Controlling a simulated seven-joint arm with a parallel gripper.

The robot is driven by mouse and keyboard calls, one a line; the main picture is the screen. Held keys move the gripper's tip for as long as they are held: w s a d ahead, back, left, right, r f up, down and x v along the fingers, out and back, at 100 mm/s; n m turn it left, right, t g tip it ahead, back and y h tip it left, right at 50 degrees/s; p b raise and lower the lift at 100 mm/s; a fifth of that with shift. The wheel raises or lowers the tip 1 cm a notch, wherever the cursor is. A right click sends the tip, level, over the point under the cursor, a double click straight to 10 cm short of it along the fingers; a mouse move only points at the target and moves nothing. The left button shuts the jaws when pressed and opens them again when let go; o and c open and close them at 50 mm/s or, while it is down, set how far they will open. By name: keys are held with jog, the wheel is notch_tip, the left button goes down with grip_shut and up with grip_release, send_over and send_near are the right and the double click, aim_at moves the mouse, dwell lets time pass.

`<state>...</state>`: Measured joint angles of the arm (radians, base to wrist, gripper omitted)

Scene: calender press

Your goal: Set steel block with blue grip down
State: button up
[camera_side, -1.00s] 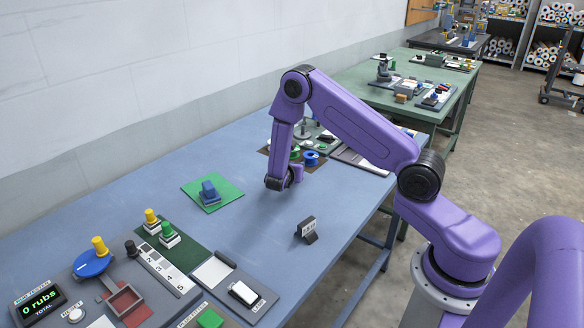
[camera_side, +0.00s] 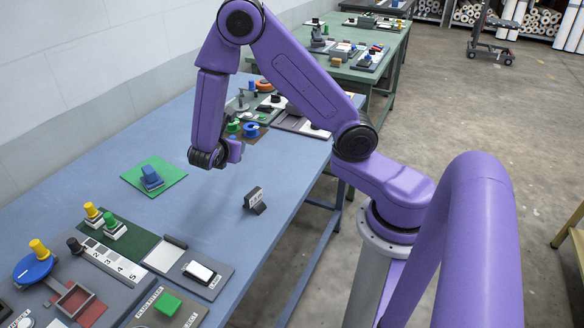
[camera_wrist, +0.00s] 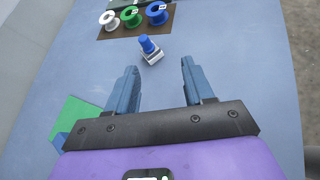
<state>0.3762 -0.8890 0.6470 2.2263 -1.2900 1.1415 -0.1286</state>
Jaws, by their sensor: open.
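The steel block with a blue grip (camera_wrist: 151,50) stands upright on the blue table in the wrist view, just beyond my fingertips and in front of the spools. I cannot make it out in the side view, where my arm may cover it. My gripper (camera_wrist: 159,66) is open, with its two blue-grey fingers wide apart and nothing between them. The side view shows my gripper (camera_side: 214,157) over the table, right of the green mat.
A green mat (camera_side: 172,172) with a blue object (camera_side: 151,176) lies to the left. Blue (camera_wrist: 157,13) and green (camera_wrist: 131,16) spools stand beyond the block. A small dark stand (camera_side: 255,199) is at the right. Press panels fill the near left.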

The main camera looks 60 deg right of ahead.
jog(key=s+a+r+m+g+y, duration=0.1)
jog(key=s+a+y, duration=0.3)
jog(key=s, duration=0.5)
jog(key=s+a+r+m+g+y, duration=0.1)
jog(key=s+a+r+m+y, duration=0.3)
jog(key=s, duration=0.5)
jog(key=s+a+r+m+g+y, duration=0.2)
jog(key=s+a+r+y, duration=0.1)
jog(key=s, duration=0.7)
jog(key=shift+a+m+y, duration=0.3)
jog(key=shift+a+y, duration=0.2)
jog(key=shift+a, duration=0.1)
